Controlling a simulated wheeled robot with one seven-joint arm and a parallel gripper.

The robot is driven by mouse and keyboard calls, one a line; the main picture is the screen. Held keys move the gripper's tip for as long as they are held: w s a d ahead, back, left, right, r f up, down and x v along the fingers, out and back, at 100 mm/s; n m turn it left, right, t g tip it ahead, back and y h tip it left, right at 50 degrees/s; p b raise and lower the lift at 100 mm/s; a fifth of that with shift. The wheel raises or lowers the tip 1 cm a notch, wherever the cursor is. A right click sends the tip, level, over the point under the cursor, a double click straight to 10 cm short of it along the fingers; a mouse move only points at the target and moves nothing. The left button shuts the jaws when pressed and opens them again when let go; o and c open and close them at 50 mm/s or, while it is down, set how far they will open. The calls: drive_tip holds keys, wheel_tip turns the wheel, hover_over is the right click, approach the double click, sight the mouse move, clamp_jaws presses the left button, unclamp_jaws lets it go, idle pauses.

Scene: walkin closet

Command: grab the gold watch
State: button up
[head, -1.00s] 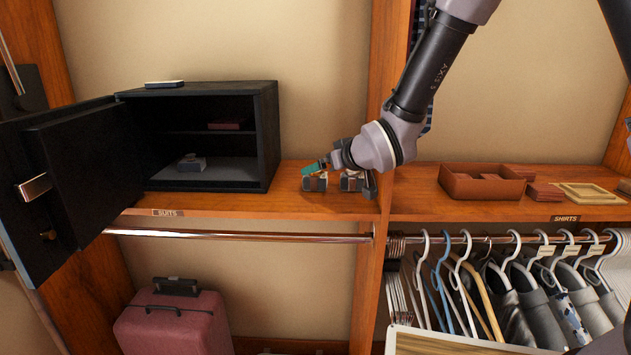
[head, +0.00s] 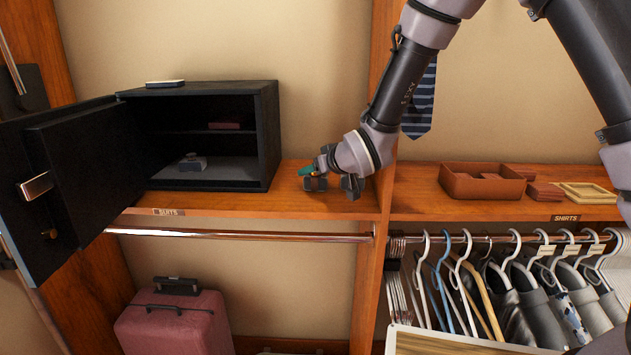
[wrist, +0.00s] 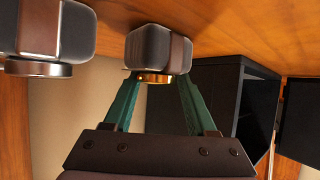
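The gold watch (wrist: 155,78) is wrapped with a brown strap around a dark grey cushion (wrist: 145,48), in the upper middle of the wrist view. My gripper (wrist: 158,86) is open, its two green fingers spread on either side of the gold case. I cannot tell whether the fingers touch the watch or cushion. In the head view, my gripper (head: 312,170) is low over the shelf at the left watch cushion (head: 315,184). The gold case itself is hidden there.
A second cushion (wrist: 72,32) with a silver-cased watch (wrist: 38,68) stands close beside it; it also shows in the head view (head: 352,187). The open black safe (head: 268,135) stands left on the shelf. A brown box (head: 482,183) lies right of the wooden divider (head: 366,225).

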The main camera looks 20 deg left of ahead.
drive_tip(key=shift+d+f, duration=0.15)
drive_tip(key=shift+f, duration=0.15)
clamp_jaws()
drive_tip(key=shift+s, duration=0.1)
